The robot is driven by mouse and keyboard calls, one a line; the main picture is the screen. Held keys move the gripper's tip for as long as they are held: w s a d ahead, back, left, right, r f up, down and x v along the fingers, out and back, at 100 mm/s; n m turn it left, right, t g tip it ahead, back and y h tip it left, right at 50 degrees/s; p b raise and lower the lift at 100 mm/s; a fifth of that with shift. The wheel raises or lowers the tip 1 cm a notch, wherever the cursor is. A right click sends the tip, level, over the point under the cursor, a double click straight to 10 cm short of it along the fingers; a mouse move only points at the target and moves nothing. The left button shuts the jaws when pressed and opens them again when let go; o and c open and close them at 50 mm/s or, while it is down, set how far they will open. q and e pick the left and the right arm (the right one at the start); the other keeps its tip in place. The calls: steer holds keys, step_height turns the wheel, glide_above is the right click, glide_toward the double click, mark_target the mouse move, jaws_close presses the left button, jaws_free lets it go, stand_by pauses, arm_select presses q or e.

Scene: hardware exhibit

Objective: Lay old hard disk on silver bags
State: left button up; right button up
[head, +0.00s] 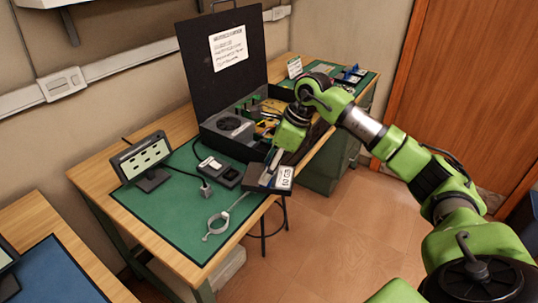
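My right gripper (274,163) comes in from the right and points down at the near right part of the green-matted table. Its fingers are small and partly hidden, so I cannot tell if they are open or shut. Just below them is a dark flat block with a white-labelled piece (284,178), which looks like the old hard disk. It is at the table's front edge; I cannot tell whether it is held or resting. I cannot clearly make out any silver bags. My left gripper is not in view.
An open black case (228,134) with parts inside stands behind the gripper, its lid raised. A small screen (148,160), a dark device (218,169) and a grey strap with a ring (217,224) are on the green mat (165,212). The mat's front left is clear.

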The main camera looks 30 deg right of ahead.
mark_target(268, 188)
steer(key=s+a+n, duration=0.1)
steer(key=s+a+f+n+g, duration=0.1)
steer(key=s+n, duration=0.1)
steer(key=s+a+f+n+y, duration=0.1)
steer(key=s+n, duration=0.1)
steer(key=shift+a+f+g, duration=0.2)
steer(key=shift+a+g, duration=0.05)
steer(key=shift+g, duration=0.05)
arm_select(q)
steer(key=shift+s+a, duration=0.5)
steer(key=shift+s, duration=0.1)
arm_select(e)
steer(key=s+a+f+n+g+h, duration=0.2)
steer(key=s+a+f+n, duration=0.3)
steer(key=s+n, duration=0.4)
steer(key=s+a+f+n+g+h, duration=0.2)
steer(key=s+a+f+n, duration=0.4)
steer(key=s+n, duration=0.3)
steer(key=a+n+g, duration=0.1)
steer(key=n, duration=0.2)
steer(key=shift+s+a+n+g, duration=0.2)
steer(key=shift+a+n+g, duration=0.05)
steer(key=shift+n+g, duration=0.15)
